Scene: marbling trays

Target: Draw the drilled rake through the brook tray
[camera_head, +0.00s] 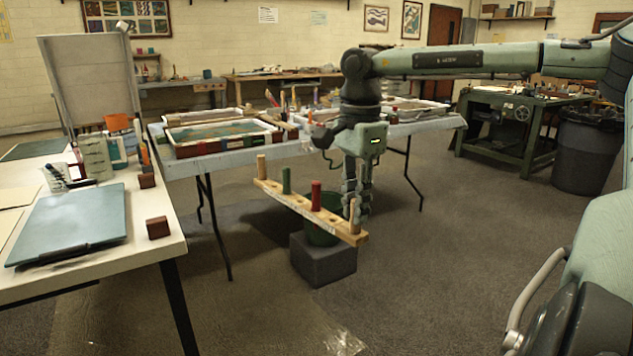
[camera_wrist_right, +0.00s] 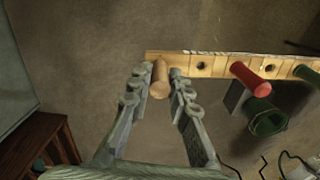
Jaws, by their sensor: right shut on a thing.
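My right gripper (camera_head: 359,208) is shut on a tan peg (camera_head: 354,212) at the near right end of the drilled rake (camera_head: 300,205). The rake is a pale wooden bar with holes and several upright pegs: tan, green (camera_head: 286,180) and red (camera_head: 316,195). It is held in the air in front of the tray table, its far end to the left. In the right wrist view the tan peg (camera_wrist_right: 160,80) is between both fingers. A tray with blue-green liquid (camera_head: 181,153) stands on the table; I cannot tell which tray is the brook tray. My left gripper is not in view.
A green bucket (camera_head: 310,233) on a grey block (camera_head: 322,263) is behind and below the rake. A white table (camera_head: 150,226) with a blue-grey board (camera_head: 70,225) stands left. A dark bin (camera_head: 585,155) and a green workbench (camera_head: 503,148) are at right. Floor between is open.

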